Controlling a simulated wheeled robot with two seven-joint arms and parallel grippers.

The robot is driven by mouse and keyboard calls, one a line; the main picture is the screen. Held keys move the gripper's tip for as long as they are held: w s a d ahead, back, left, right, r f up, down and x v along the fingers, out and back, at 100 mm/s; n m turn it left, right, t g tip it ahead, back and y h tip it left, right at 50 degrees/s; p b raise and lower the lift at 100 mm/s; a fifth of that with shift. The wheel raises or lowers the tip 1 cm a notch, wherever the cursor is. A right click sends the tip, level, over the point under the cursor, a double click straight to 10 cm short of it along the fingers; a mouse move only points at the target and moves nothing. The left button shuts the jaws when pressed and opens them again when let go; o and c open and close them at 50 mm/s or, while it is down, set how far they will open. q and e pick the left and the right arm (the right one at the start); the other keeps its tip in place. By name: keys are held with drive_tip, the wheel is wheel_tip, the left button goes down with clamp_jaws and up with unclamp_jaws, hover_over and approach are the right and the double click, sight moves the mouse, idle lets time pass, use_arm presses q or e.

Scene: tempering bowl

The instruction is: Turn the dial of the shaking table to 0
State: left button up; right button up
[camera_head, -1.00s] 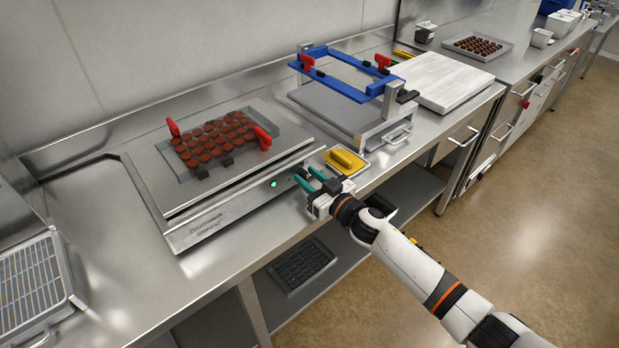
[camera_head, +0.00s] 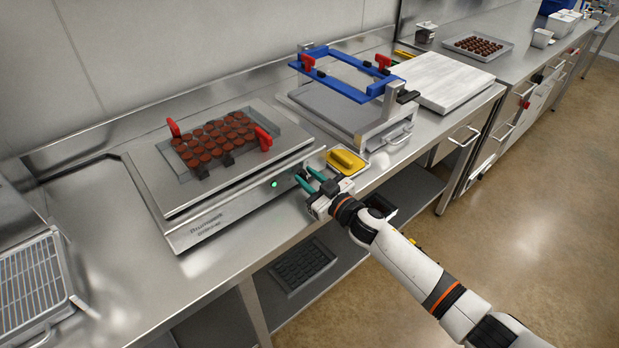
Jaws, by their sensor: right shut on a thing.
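The shaking table (camera_head: 158,182) stands on the steel counter at the left. Its front panel carries a lit green light (camera_head: 274,184). A mould of brown chocolates (camera_head: 213,147) sits on its top, held by two red clamps. My right gripper (camera_head: 307,178) is at the right end of the front panel, its green fingertips shut on the dial. The dial is mostly hidden between the fingers, so its setting cannot be read. My left gripper is not in view.
A yellow-handled tool (camera_head: 346,162) lies in a tray just right of the gripper. A blue frame stand (camera_head: 345,72) and a white board (camera_head: 441,80) stand farther right. A wire rack (camera_head: 32,290) is at the far left. The counter's front edge runs below the gripper.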

drive_tip(key=n, duration=0.4)
drive_tip(key=shift+s+a+f+n, duration=0.15)
drive_tip(key=shift+n, duration=0.25)
idle(0.4)
drive_tip(key=o, duration=0.6)
drive_tip(key=shift+o, duration=0.2)
drive_tip(key=shift+s, duration=0.1)
